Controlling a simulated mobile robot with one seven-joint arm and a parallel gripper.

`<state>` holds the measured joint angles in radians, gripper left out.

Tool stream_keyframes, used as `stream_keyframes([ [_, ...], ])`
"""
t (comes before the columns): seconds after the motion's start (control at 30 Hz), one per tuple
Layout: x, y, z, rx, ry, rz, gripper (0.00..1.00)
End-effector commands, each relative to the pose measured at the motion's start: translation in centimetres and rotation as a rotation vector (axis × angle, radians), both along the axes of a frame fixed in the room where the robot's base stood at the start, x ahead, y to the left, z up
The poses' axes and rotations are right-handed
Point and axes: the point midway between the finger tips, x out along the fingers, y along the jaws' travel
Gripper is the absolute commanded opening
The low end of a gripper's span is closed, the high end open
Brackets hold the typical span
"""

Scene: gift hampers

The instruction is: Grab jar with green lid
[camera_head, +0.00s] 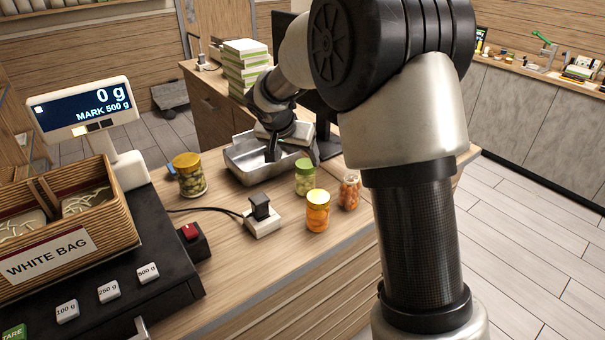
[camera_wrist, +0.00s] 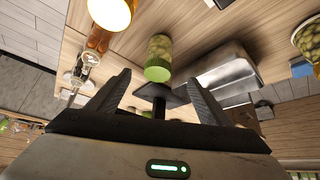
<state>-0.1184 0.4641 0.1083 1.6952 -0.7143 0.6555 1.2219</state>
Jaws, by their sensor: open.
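The jar with the green lid (camera_head: 305,178) stands upright on the wooden counter, just right of a metal tray, with pale green contents. It also shows in the wrist view (camera_wrist: 158,58), ahead of and between my fingers, with its lid towards me. My gripper (camera_head: 284,148) is over the metal tray area in the head view, behind and left of the jar. In the wrist view my gripper (camera_wrist: 160,78) has its fingers spread wide, with nothing held between them. A dark flat piece (camera_wrist: 160,95) shows between the fingers; I cannot tell what it is.
A yellow-lidded orange jar (camera_head: 318,210) and another orange jar (camera_head: 349,191) stand close in front and right. A larger gold-lidded jar (camera_head: 189,174) is left of the metal tray (camera_head: 240,172). A black block on a white base (camera_head: 262,216) and cable lie nearby.

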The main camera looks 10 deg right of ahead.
Motion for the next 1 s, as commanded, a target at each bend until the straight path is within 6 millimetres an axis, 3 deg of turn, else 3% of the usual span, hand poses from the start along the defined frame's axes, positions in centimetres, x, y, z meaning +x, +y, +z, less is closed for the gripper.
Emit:
stream_keyframes([
  [0.4, 4.0, -2.5, -7.4, -0.001, 0.005, -0.001, 0.72],
  [0.73, 5.4, -3.3, -9.5, 0.000, 0.003, -0.001, 0.72],
  [1.0, 7.4, -4.6, -12.5, 0.001, 0.004, -0.001, 0.72],
])
